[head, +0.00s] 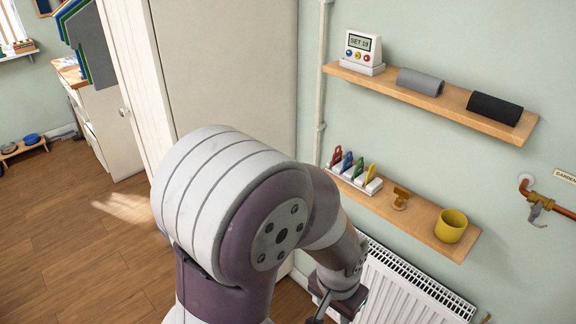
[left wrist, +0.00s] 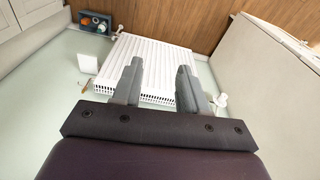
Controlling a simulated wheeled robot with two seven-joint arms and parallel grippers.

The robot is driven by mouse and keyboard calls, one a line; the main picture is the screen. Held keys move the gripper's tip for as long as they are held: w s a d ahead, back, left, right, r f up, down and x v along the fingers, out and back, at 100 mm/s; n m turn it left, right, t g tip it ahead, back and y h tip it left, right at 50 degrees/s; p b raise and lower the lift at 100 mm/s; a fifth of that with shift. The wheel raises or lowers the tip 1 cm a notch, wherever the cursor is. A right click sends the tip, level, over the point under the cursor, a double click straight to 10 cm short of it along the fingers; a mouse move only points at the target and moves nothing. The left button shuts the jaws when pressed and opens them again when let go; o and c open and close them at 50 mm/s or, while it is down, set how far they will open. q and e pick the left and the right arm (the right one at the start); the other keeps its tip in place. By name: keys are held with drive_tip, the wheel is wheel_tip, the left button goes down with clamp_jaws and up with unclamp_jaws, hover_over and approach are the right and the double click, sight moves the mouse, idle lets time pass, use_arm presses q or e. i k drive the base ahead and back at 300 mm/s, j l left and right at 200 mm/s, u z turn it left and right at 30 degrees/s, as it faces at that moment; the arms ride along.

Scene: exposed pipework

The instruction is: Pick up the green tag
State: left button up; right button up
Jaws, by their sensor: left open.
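The green tag (head: 359,166) stands upright in a white holder (head: 354,180) on the lower wall shelf, between a blue tag (head: 348,160) and a yellow tag (head: 371,173). A red tag (head: 337,154) is at the left end of the row. My left gripper (head: 322,308) is low at the bottom edge of the head view, below the shelf and apart from the tags. In the left wrist view its two fingers (left wrist: 159,84) are spread, with nothing between them; the green tag cannot be made out there. My right gripper is not in view.
The lower shelf (head: 421,228) also bears a brown stand (head: 401,198) and a yellow cup (head: 451,226). An upper shelf (head: 431,101) juts out above. A white radiator (head: 408,291) is below; it also shows in the left wrist view (left wrist: 155,60). A pipe tap (head: 540,205) is at right.

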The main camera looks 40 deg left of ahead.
sight(359, 168)
drive_tip(key=u, duration=0.95)
drive_tip(key=i+j+z, duration=0.55)
drive_tip(key=j, duration=0.3)
drive_tip(key=i+j+z, duration=0.2)
drive_tip(key=j, duration=0.15)
drive_tip(key=i+j+z, duration=0.2)
drive_tip(key=j, duration=0.15)
drive_tip(key=i+j+z, duration=0.2)
drive_tip(key=j, duration=0.15)
drive_tip(key=k, duration=0.1)
